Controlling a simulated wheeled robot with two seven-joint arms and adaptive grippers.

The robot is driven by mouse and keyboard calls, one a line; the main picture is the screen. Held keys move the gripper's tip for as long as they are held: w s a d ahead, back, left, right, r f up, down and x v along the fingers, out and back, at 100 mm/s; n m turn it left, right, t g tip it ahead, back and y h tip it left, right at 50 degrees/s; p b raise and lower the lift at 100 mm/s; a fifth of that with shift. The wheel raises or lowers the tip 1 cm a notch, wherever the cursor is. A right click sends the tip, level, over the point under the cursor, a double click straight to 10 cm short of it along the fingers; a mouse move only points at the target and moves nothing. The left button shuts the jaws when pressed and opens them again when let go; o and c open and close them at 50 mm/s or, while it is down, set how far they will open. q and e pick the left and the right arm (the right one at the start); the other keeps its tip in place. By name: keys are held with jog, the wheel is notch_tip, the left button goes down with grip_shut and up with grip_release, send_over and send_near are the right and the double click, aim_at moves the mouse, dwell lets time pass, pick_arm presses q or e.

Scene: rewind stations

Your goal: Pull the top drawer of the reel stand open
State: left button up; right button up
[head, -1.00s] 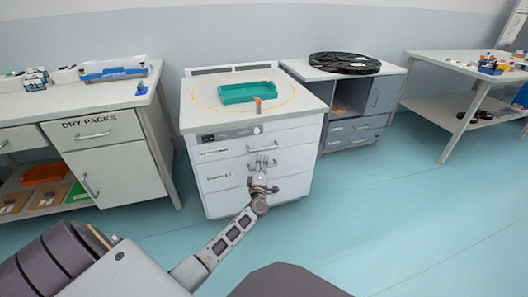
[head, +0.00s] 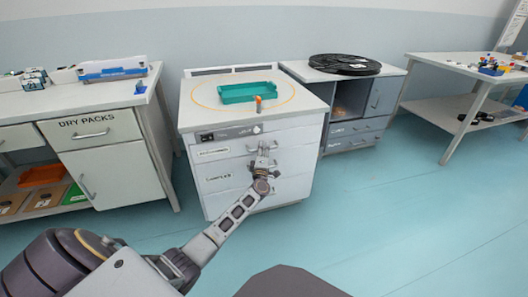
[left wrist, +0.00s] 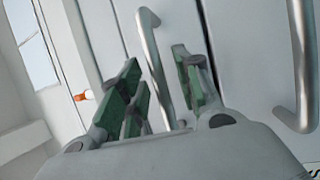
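A white drawer cabinet (head: 215,202) stands in the middle, with labelled drawers that look shut. My left gripper (head: 262,161) is at its front, at the upper drawer handle. In the left wrist view, my left gripper (left wrist: 163,75) is open, and the top drawer's bar handle (left wrist: 151,45) passes between its green-padded fingers with gaps to both sides. The lower drawer's handle (left wrist: 302,60) is to the right, outside the fingers. In the head view my gripper partly hides the handles. My right gripper is not in view.
A teal tray (head: 248,98) and a small orange item (head: 258,103) are on the cabinet top. A grey cabinet (head: 345,143) bearing a black reel (head: 345,64) stands right behind. A DRY PACKS bench (head: 110,160) is left. Floor to the right is clear.

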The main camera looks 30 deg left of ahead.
pick_arm(q)
jog(key=shift+w, duration=0.15)
grip_shut()
dwell(0.4)
